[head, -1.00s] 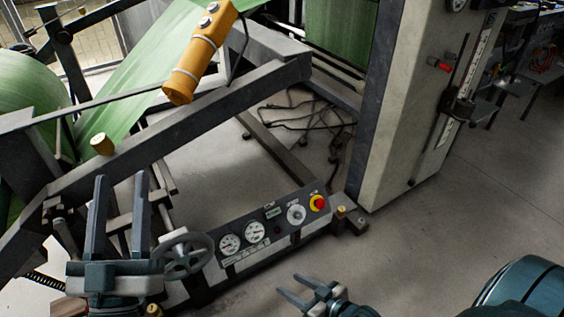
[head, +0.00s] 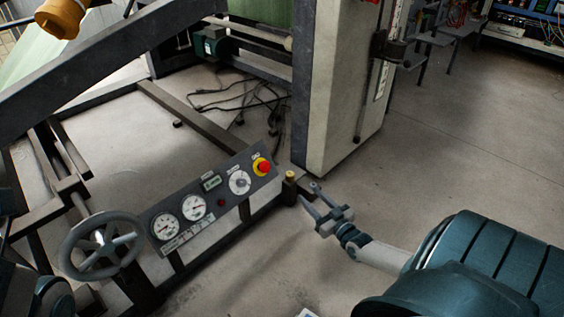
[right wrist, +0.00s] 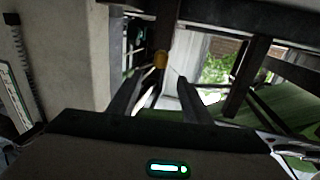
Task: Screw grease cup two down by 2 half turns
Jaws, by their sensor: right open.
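A small brass grease cup (head: 290,176) sits upright on a dark block at the right end of the control panel, by the foot of the pale column. My right gripper (head: 311,193) is open, with its fingers pointing at the cup from the right; it looks close, but I cannot tell if they touch. In the right wrist view a yellow-brown cup (right wrist: 160,60) shows just beyond and between the open fingertips (right wrist: 162,84). No number on the cup is readable. Only teal parts of my left arm show at the lower left; its fingers are out of view.
The panel (head: 205,200) with gauges and a red stop button (head: 262,166) stands left of the cup. A grey handwheel (head: 103,245) is further left. The pale column (head: 345,90) rises behind the cup. An orange pendant (head: 62,16) hangs at upper left. Floor at right is clear.

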